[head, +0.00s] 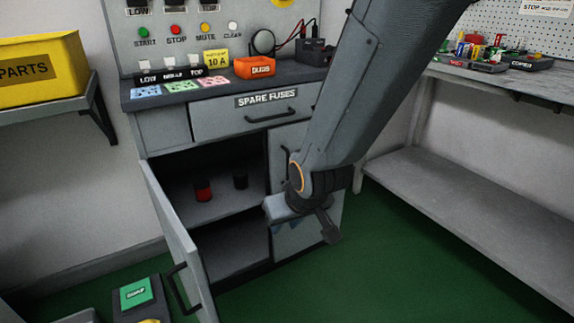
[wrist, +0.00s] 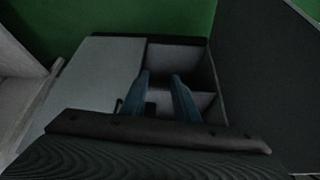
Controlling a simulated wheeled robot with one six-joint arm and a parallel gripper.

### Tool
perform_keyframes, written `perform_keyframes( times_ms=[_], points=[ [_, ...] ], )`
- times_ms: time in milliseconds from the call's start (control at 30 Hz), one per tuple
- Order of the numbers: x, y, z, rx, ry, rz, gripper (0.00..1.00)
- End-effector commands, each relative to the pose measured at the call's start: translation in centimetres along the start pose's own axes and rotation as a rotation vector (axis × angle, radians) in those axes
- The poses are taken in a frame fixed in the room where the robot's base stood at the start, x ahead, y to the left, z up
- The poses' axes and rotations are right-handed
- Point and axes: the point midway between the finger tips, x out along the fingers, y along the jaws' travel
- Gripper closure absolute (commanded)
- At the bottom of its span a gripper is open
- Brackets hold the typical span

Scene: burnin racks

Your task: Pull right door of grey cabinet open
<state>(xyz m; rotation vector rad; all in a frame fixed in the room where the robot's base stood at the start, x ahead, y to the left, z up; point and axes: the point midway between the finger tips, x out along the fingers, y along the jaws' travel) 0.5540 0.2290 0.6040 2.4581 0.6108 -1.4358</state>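The grey cabinet (head: 163,127) stands ahead of me. Its right door (head: 296,242) is closed, and my arm hides much of it. A dark handle (head: 286,156) shows in part near that door's left edge. My gripper (head: 279,212) is in front of the right door's left edge, beside the open left half. In the wrist view the two blue fingers (wrist: 161,76) are apart, with the right door (wrist: 95,75) to the left and the open compartment to the right. A small dark shape lies near the finger bases; I cannot tell if it is the handle.
The left door (head: 180,240) is swung open, showing a shelf (head: 215,205) with a red-and-black item (head: 203,191) and a dark one (head: 240,181). The spare fuses drawer (head: 225,117) is shut. A workbench (head: 470,200) stands right. Green floor (head: 370,265) is clear before the right door.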

Motion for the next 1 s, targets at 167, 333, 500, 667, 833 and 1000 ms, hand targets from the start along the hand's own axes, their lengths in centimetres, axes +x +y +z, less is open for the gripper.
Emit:
perform_keyframes(
  times_ms=[167, 333, 500, 667, 833, 1000],
  points=[
    [5.2, 3.0, -5.8, 0.009, 0.270, 0.022, 0.72],
    [8.1, 5.9, -10.0, 0.017, 0.537, 0.042, 0.72],
    [9.1, 8.6, -12.2, 0.024, 0.785, 0.061, 0.72],
    [8.8, 10.2, -12.7, 0.029, 0.953, 0.075, 0.72],
    [8.3, 11.0, -12.8, 0.031, 1.041, 0.081, 0.72],
    [8.9, 11.2, -14.0, 0.030, 1.058, 0.082, 0.72]
  ],
)
